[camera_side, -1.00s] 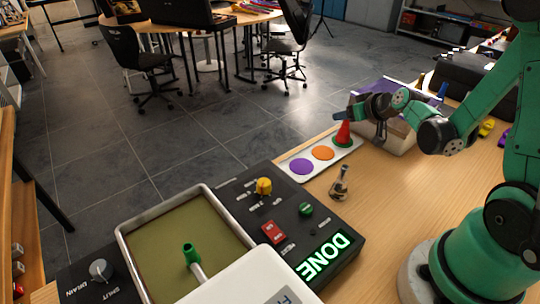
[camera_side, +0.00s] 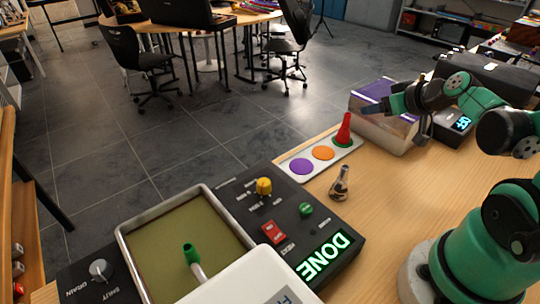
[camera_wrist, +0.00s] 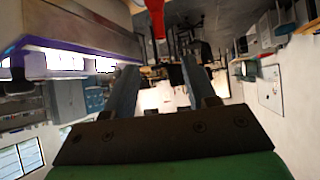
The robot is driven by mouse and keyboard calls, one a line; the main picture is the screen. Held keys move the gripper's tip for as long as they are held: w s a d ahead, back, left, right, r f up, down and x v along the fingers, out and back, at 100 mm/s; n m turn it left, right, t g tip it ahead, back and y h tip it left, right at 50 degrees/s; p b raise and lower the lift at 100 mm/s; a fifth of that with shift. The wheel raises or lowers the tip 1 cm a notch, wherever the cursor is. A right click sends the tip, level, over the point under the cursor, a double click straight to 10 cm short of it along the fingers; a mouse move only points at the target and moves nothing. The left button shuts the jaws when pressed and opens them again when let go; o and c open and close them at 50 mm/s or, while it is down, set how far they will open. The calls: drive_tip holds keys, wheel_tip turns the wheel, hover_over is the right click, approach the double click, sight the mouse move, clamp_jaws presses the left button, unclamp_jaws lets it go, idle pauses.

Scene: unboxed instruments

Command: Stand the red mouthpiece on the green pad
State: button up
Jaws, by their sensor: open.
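The red mouthpiece (camera_side: 345,128) is a cone standing upright, wide end down, on the green pad (camera_side: 337,144) at the right end of a white strip (camera_side: 292,178). The pad is mostly covered by it. My gripper (camera_side: 372,108) is to the right of the mouthpiece, apart from it and in front of the box. In the wrist view my gripper (camera_wrist: 160,75) shows two spread fingers with nothing between them. A red piece, likely the mouthpiece (camera_wrist: 156,16), shows beyond the fingers at the top edge.
The strip also bears an orange pad (camera_side: 323,153) and a purple pad (camera_side: 301,166), both empty. A purple-topped box (camera_side: 385,135) stands at right. A small metal piece (camera_side: 340,183) stands on the table. A control panel with a tank (camera_side: 180,240) and a lit DONE display (camera_side: 325,255) fills the front.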

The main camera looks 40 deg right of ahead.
drive_tip(key=a+r+n+g+y, duration=0.1)
drive_tip(key=a+n+g+y, duration=0.1)
drive_tip(key=a, duration=1.3)
drive_tip(key=shift+s+r+n+g+y, duration=0.2)
drive_tip(key=shift+r+n+g+y, duration=0.2)
drive_tip(key=shift+n+g, duration=0.15)
